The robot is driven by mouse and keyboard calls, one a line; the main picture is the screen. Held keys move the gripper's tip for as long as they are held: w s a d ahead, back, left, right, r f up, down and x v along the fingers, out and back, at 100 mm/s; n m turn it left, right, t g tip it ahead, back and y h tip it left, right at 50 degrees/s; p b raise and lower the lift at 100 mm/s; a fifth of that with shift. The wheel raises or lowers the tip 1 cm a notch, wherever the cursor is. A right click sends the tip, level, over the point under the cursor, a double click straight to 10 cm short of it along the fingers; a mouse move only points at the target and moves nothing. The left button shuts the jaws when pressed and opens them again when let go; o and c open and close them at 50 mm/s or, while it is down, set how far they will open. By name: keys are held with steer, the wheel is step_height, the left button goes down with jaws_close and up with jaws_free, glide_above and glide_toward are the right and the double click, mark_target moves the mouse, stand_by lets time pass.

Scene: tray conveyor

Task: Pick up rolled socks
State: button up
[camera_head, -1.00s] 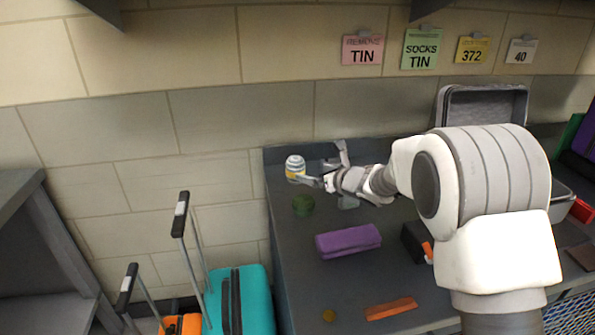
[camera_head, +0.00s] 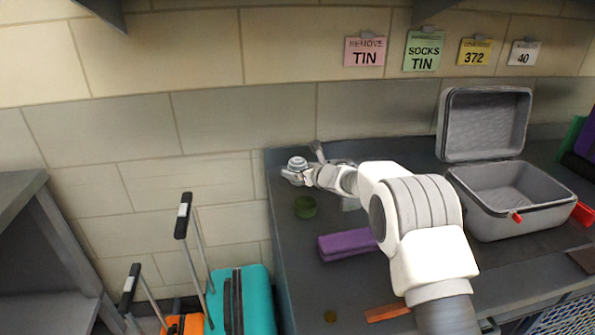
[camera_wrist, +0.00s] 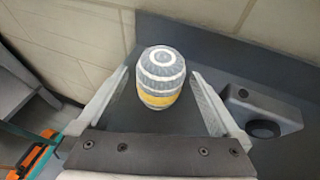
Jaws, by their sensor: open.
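The rolled socks (camera_wrist: 162,78) are grey with white stripes and a yellow band. In the wrist view they stand upright on the dark counter, between and slightly beyond the open fingers of my gripper (camera_wrist: 160,95). A gap shows on each side of them. In the head view the rolled socks (camera_head: 297,163) are at the counter's far left corner, and my gripper (camera_head: 297,176) is at them, hiding their lower part.
A dark device with a round knob (camera_wrist: 262,112) lies close to the right finger. A green round item (camera_head: 305,207) and a purple case (camera_head: 346,245) lie nearer. An open grey suitcase (camera_head: 512,200) stands right. The wall (camera_head: 225,120) is close behind.

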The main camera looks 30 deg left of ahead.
steer(key=shift+x, duration=0.9)
steer(key=c, duration=1.4)
